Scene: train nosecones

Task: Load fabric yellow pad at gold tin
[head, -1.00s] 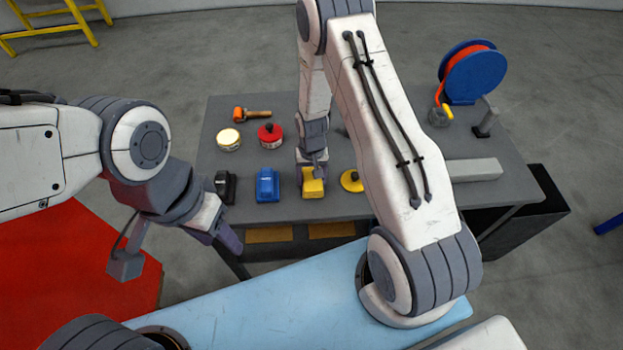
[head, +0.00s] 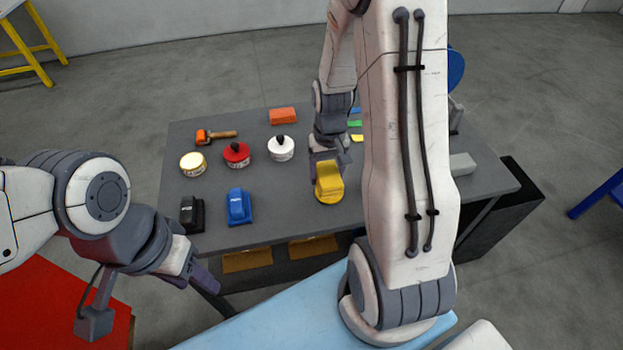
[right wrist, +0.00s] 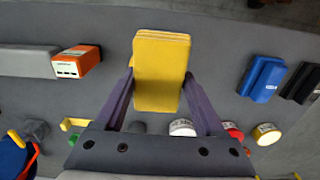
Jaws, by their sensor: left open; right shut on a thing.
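My right gripper (head: 326,160) is shut on the yellow pad (head: 329,180), a block with a paler layer along one edge. The pad (right wrist: 162,72) fills the jaws in the right wrist view. In the head view a rounded yellow edge shows under the pad, likely a flat yellow lid; I cannot tell whether they touch. The gold tin (head: 193,163), open with a cream-coloured top, stands at the table's left, well left of the pad. It also shows in the right wrist view (right wrist: 267,134). My left gripper (head: 200,277) is open and empty, off the table's front left corner.
A red tin (head: 236,154) and a white tin (head: 281,148), both with black knobs, stand right of the gold tin. A blue block (head: 239,207) and black block (head: 192,214) stand in front. An orange-headed tool (head: 215,136) and orange block (head: 282,116) lie behind.

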